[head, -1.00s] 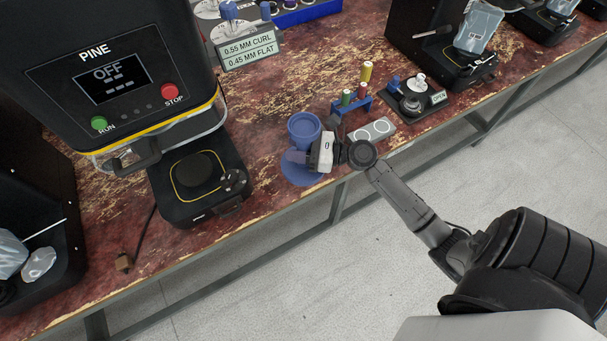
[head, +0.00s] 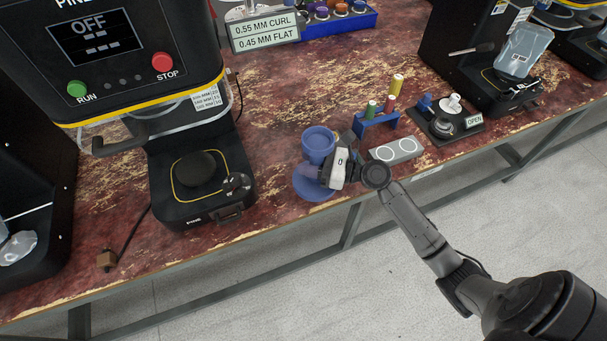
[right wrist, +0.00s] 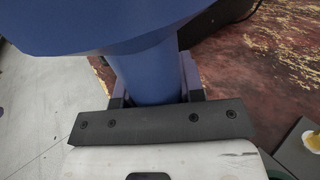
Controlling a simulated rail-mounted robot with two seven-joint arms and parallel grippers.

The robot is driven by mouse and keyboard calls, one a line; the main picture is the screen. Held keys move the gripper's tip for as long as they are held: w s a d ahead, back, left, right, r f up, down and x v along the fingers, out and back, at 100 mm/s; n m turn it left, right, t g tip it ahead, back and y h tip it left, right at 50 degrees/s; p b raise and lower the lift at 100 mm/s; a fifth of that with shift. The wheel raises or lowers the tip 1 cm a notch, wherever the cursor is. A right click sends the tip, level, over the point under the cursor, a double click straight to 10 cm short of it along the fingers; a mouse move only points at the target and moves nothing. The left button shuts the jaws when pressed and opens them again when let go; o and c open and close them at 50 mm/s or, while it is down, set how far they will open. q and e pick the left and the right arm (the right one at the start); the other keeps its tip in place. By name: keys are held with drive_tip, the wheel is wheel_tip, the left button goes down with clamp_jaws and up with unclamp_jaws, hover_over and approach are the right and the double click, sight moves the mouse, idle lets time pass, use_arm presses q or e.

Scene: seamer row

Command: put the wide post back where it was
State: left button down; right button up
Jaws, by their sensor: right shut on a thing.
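A blue post (head: 318,142) with a wide round top and a round base disc (head: 308,188) stands near the front edge of the bench. It seems upright, with the base at the bench top. My right gripper (head: 334,168) is shut on its narrower stem, coming from the right. In the right wrist view the blue stem (right wrist: 150,75) sits between my two fingers (right wrist: 153,98), under the wide flared top. The lower stem is hidden by the gripper there. My left gripper is not in view.
Right of the post are a blue rack (head: 375,122) with coloured pegs, a grey plate with two rings (head: 397,149) and a black fixture (head: 445,122). The PINE seamer (head: 200,185) stands left. Bare bench lies between seamer and post.

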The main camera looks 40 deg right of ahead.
drive_tip(key=shift+w+a+f, duration=0.3)
drive_tip(key=shift+w+f, duration=0.2)
drive_tip(key=shift+w, duration=0.3)
wheel_tip(320, 180, down, 3)
drive_tip(key=b, duration=0.2)
drive_tip(key=shift+f+b, duration=0.2)
drive_tip(key=shift+b, duration=0.15)
drive_tip(key=shift+f, duration=0.3)
drive_tip(key=shift+f, duration=0.15)
drive_tip(key=o, duration=1)
